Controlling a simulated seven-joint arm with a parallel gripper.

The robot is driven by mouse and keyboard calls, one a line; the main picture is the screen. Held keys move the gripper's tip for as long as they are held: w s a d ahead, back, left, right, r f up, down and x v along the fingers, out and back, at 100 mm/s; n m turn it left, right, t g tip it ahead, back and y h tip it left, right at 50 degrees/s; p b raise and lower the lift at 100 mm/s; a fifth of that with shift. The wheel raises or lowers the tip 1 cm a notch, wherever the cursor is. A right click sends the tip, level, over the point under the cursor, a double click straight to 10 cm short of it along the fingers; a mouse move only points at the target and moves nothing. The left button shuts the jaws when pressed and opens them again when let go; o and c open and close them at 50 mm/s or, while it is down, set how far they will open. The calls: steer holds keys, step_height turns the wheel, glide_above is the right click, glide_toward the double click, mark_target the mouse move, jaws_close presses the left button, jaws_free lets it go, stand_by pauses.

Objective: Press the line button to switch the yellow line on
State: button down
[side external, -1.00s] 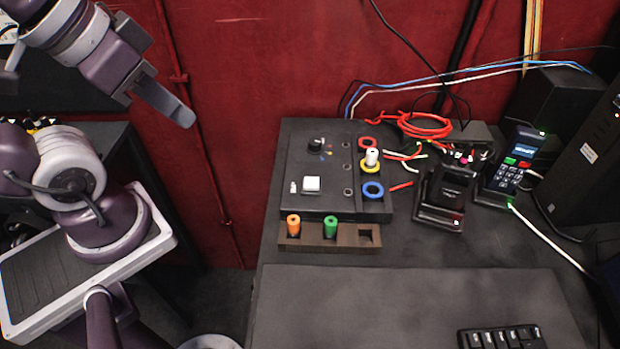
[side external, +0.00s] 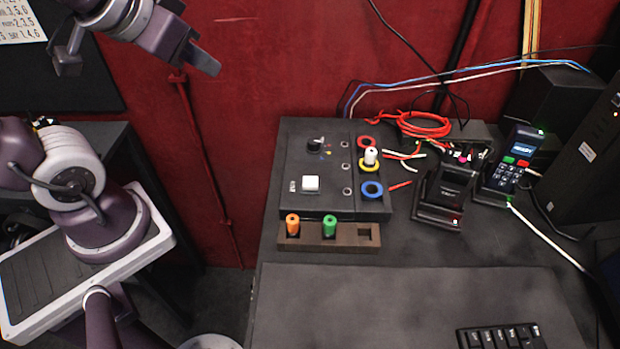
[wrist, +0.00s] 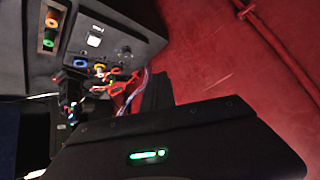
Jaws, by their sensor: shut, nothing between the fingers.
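The control box (side external: 319,205) is a dark panel on the table, with a white square button (side external: 311,184) on its front left; the button also shows in the wrist view (wrist: 94,40). A black knob (side external: 316,144) sits behind the button. Red, yellow (side external: 369,167) and blue rings line the right side, and a white plug (side external: 371,155) stands in the yellow ring. My gripper (side external: 212,68) is shut and empty, high up to the left of the box and well apart from it. No lit yellow line is visible to me.
A wooden rack (side external: 352,234) in front of the box holds an orange peg (side external: 292,224) and a green peg (side external: 330,225). The air between gripper and box is clear.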

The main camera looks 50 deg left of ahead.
steer(key=w+d+m+t+h, duration=0.1)
steer(key=w+d+t+h, duration=0.1)
steer(key=w, duration=0.5)
steer(key=w+d+m+t+h, duration=0.2)
steer(key=w, duration=0.6)
steer(key=m+g+h, duration=0.2)
steer(key=g+h, duration=0.5)
steer(key=g, duration=0.1)
glide_above(305, 180)
step_height(305, 180, down, 9)
steer(key=shift+f, duration=0.1)
steer(key=shift+f, duration=4.4)
steer(key=shift+f, duration=0.1)
steer(key=shift+f, duration=0.3)
